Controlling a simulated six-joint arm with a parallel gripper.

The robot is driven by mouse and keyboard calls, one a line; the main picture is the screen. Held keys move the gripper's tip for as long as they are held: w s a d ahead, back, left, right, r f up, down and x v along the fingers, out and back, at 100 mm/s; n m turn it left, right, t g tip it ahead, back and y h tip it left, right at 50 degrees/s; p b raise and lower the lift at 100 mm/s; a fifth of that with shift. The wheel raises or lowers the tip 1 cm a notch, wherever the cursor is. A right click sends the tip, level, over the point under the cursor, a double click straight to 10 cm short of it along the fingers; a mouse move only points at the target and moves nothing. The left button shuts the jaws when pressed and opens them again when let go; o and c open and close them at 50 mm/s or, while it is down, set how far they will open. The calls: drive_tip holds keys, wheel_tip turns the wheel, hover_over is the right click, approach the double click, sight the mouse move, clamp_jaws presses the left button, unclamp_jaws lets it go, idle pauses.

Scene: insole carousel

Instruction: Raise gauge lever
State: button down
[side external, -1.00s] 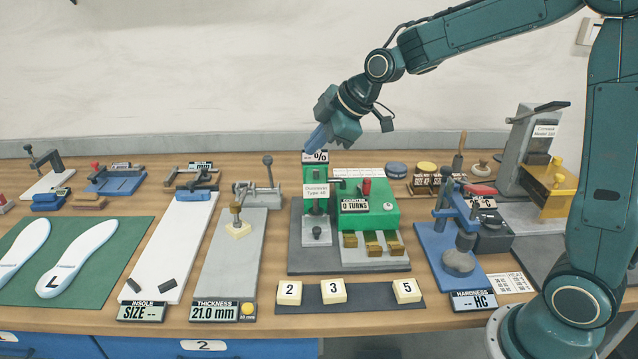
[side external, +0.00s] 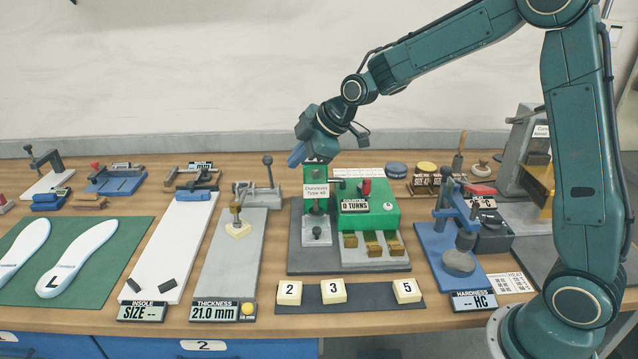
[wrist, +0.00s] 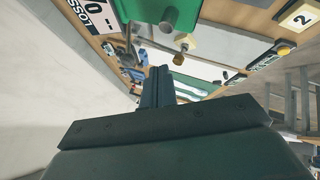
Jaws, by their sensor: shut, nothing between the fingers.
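The thickness gauge stands left of centre in the side view, with a long grey base plate (side external: 226,272). Its upright lever (side external: 268,172) has a dark round knob on top, at the back right of the plate. Its presser foot (side external: 236,216) rests over a small cream pad (side external: 238,230). The display (side external: 215,311) reads 21.0 mm. My gripper (side external: 296,158) is shut and empty, in the air to the right of the lever knob and apart from it in the picture. In the wrist view its closed fingers (wrist: 157,80) point towards the bench.
The abrasion tester's green post (side external: 316,190) is just below and right of my gripper, beside the green counter box (side external: 385,210). Number tiles (side external: 334,290) lie in front. The white insole board (side external: 172,245) is left of the gauge. Air above the gauge is clear.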

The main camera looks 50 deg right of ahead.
drive_tip(key=w+f, duration=0.3)
drive_tip(key=w, duration=0.4)
drive_tip(key=shift+f, duration=0.25)
drive_tip(key=shift+w+d, duration=0.1)
idle(0.5)
